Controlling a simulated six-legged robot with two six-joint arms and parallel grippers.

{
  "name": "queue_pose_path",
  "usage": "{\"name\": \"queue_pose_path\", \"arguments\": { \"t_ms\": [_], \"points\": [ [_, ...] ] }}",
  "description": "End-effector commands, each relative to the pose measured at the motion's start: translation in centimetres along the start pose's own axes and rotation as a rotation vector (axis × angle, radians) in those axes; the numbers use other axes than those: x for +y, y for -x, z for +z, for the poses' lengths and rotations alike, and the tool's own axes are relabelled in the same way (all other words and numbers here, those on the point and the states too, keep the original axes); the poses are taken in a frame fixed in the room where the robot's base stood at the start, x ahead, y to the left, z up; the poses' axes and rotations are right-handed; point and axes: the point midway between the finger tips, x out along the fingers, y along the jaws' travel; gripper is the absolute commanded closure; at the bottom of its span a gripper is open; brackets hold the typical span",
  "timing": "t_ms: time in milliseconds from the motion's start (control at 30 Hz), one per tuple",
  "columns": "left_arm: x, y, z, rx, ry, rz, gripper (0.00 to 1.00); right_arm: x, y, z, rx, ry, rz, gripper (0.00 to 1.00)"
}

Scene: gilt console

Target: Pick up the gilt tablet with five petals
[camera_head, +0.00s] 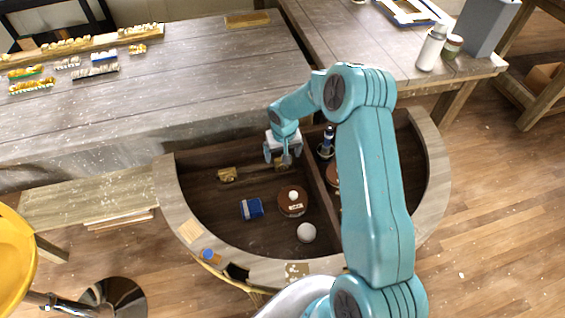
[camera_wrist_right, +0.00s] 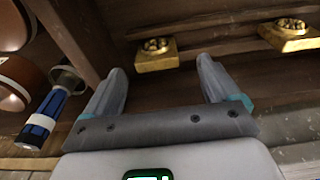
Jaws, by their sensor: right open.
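A gilt tablet (camera_wrist_right: 157,55) with a raised flower relief lies on the drawer floor, just beyond and between my right fingertips in the wrist view. In the head view this tablet (camera_head: 281,166) is partly hidden by the gripper. A second gilt tablet (camera_wrist_right: 290,35) with a relief lies to the right; it also shows in the head view (camera_head: 227,174). The petals are too small to count on either. My right gripper (camera_head: 283,156) is open and empty over the curved drawer; its fingers also show in the wrist view (camera_wrist_right: 162,68). My left gripper is not in view.
The drawer also holds a blue box (camera_head: 252,208), a round brown box (camera_head: 293,201) with a white knob and a white ball (camera_head: 306,232). A divider (camera_head: 322,190) stands right of the gripper, with a blue-and-white bottle (camera_head: 326,145) beyond it.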

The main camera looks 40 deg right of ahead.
Motion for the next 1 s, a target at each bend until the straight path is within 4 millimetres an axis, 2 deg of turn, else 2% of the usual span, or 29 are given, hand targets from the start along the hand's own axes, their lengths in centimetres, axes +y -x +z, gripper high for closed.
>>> {"name": "queue_pose_path", "arguments": {
  "t_ms": [167, 300, 567, 600, 767, 1000],
  "points": [
    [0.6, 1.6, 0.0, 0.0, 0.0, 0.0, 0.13, 0.2, -2.3, 0.0, -0.005, 0.0, 0.0, 0.11],
    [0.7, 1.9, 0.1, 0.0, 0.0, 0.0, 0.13, 0.2, -4.4, -0.1, -0.002, -0.001, 0.0, 0.11],
    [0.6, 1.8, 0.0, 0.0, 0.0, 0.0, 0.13, 0.2, -5.0, -0.1, 0.0, 0.0, -0.001, 0.11],
    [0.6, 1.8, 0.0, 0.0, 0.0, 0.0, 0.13, 0.2, -5.0, -0.1, 0.0, 0.0, -0.001, 0.14],
    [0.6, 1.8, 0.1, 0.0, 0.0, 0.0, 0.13, 0.2, -5.0, -0.1, 0.0, 0.0, 0.0, 0.66],
    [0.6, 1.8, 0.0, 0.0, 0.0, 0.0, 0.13, 0.2, -5.0, -0.1, -0.001, 0.001, -0.001, 0.66]
  ]
}}
